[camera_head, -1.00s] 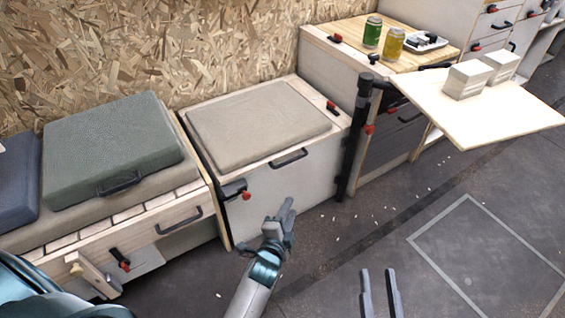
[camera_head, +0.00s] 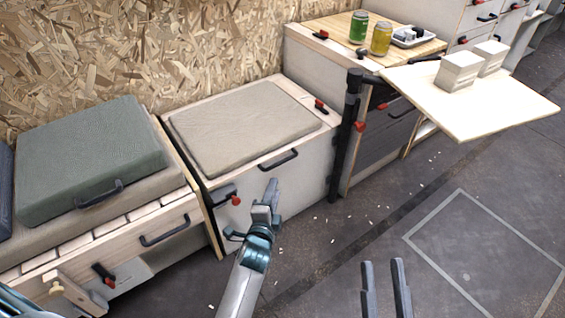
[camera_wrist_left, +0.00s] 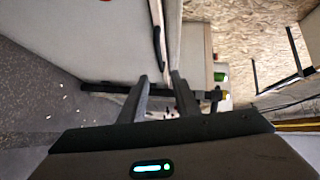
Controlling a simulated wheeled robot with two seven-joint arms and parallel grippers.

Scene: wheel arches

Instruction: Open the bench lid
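The bench (camera_head: 285,195) has a white front, and its lid carries a beige cushion (camera_head: 245,125). The lid lies flat and closed. A black handle (camera_head: 279,160) sits at the lid's front edge and also shows in the left wrist view (camera_wrist_left: 158,45). Red-tipped latches sit at the front left (camera_head: 235,200) and the back right (camera_head: 320,105). My left gripper (camera_head: 272,186) is in front of the bench, a little below the handle and apart from it. In the wrist view its fingers (camera_wrist_left: 165,82) are spread and empty. My right gripper (camera_head: 384,265) is open and empty above the floor.
A green cushioned box (camera_head: 90,160) on a drawer bench stands left. Right, a black post (camera_head: 345,135) stands beside a cabinet with cans and a tray on top. A fold-out table (camera_head: 480,105) carries white blocks. The floor (camera_head: 480,245) front right is clear.

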